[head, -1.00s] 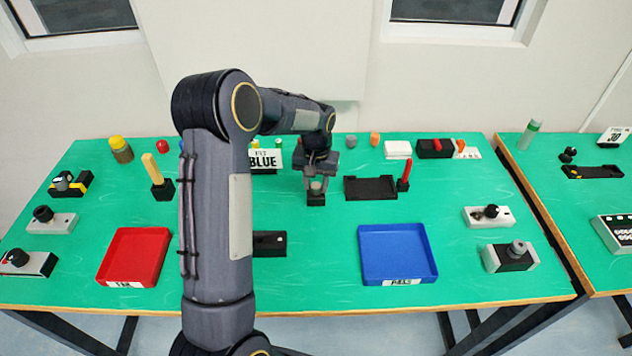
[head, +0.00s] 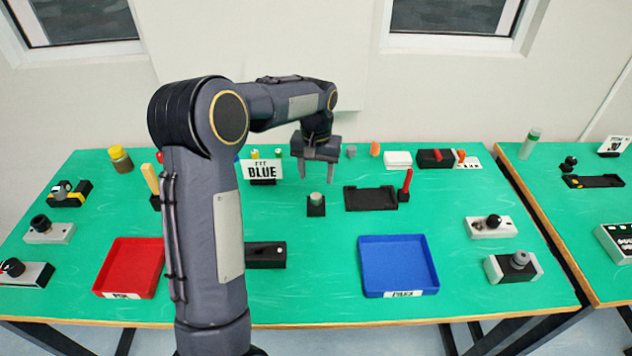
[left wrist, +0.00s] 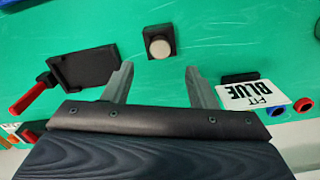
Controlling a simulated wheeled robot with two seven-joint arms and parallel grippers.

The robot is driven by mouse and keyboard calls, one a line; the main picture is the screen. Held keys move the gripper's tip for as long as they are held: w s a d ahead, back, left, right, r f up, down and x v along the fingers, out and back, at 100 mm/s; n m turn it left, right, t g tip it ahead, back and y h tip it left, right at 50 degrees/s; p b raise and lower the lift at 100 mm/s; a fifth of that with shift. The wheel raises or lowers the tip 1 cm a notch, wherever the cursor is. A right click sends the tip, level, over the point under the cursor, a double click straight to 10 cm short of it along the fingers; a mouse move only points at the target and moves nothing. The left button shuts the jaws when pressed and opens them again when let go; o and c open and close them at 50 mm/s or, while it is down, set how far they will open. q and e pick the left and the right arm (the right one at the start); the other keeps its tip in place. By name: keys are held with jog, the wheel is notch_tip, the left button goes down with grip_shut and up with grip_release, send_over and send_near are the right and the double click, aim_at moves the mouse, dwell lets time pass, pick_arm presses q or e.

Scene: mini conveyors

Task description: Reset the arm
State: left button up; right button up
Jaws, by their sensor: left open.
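My left gripper (head: 318,170) is open and empty. It hangs with fingers pointing down above the back middle of the green table, behind and above a small black block with a pale round top (head: 316,199). In the left wrist view the two fingers (left wrist: 160,90) are spread apart, and the round-topped block (left wrist: 158,48) lies beyond them, clear of both. My left arm (head: 203,210) stands tall across the left middle of the head view and hides part of the table. My right gripper is not in view.
A "FIT BLUE" sign (head: 262,170) stands left of the gripper. A black tray (head: 371,199) with a red-handled part (head: 406,184) is to the right. A red tray (head: 130,268) and a blue tray (head: 398,266) sit in front. Small objects line the back edge.

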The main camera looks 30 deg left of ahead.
pick_arm(q)
jog(key=shift+r, duration=0.1)
dwell(0.4)
jog(key=s+d+r+m+t+h, duration=0.15)
jog(key=s+d+r, duration=0.3)
jog(key=s, duration=0.55)
jog(key=s+d+r+n+t+h, duration=0.1)
jog(key=s+d+r+t+h, duration=0.3)
jog(key=s, duration=0.7)
jog(key=s+d+f+m+y, duration=0.1)
jog(key=s+d+f, duration=0.1)
jog(key=s, duration=0.6)
jog(key=shift+d+f+y, duration=0.35)
jog(key=shift+d, duration=0.2)
